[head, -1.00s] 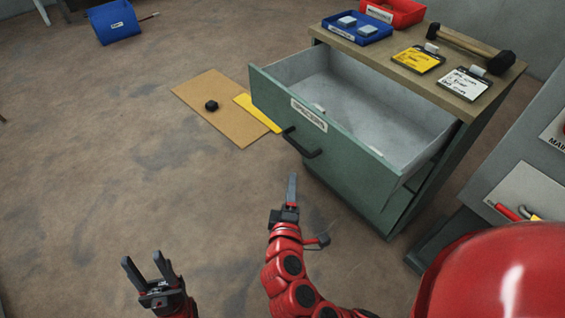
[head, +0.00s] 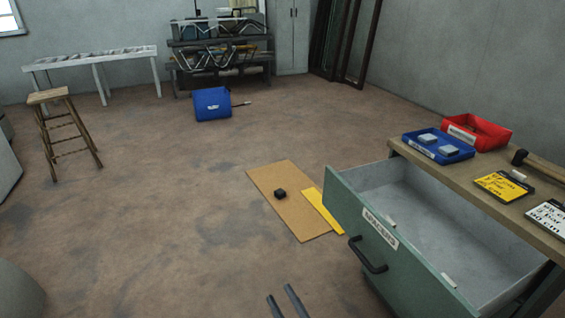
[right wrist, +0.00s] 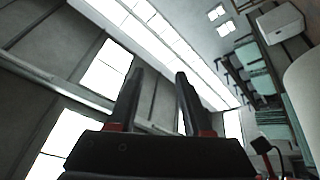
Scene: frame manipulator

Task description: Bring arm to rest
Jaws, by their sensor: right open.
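My right gripper (head: 278,292) shows only as two dark fingers at the bottom edge of the head view. They are apart with nothing between them, in front of and left of the open drawer. In the right wrist view the same gripper (right wrist: 159,74) is open and empty, with tall bright windows and the ceiling behind its fingers. The rest of the right arm is hidden below the head frame. My left gripper is not in view.
A green cabinet drawer (head: 345,225) stands pulled out at right, its black handle (head: 368,255) facing me. The worktop (head: 465,190) above holds blue and red bins. A brown board (head: 285,205) lies on the floor.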

